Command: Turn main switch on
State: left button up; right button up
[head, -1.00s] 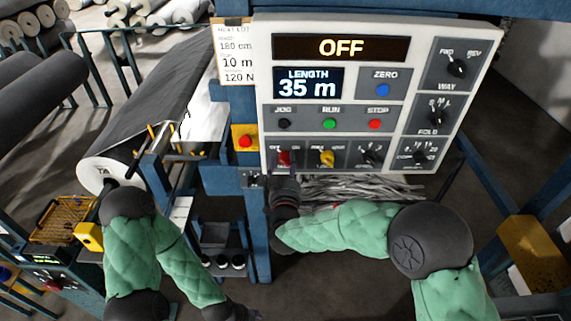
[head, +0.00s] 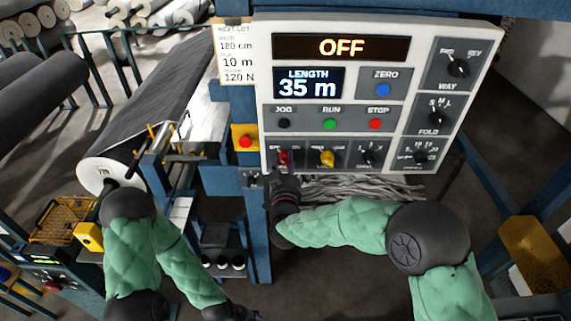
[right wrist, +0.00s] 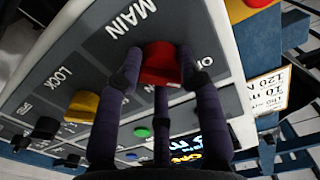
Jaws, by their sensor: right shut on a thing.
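The main switch (head: 284,157) is a red knob at the lower left of the light grey control panel (head: 400,40). My right gripper (head: 283,165) is at it from below, with its fingers partly hidden in the head view. In the right wrist view the dark fingers stand around the red main switch (right wrist: 160,66), below the word MAIN, and are shut on it. The upper display (head: 341,47) reads OFF. My left arm hangs at the lower left, and its dark wrist (head: 226,312) is at the bottom edge; the jaws cannot be made out.
A yellow lock knob (head: 327,158) sits just right of the main switch, and it also shows in the right wrist view (right wrist: 82,106). A red button on a yellow box (head: 245,141) is left of the panel.

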jog(key=shift+f+m+b, duration=0.1)
jog(key=shift+m+b, duration=0.3)
jog(key=shift+b, duration=0.1)
jog(key=m+b, duration=1.4)
jog(key=b, duration=0.1)
jog(key=shift+f, duration=0.1)
jog(key=shift+m+b, duration=1.35)
jog(key=shift+m, duration=0.15)
jog(key=o, duration=1.1)
jog(key=shift+o, duration=0.2)
jog(key=shift+r, duration=0.2)
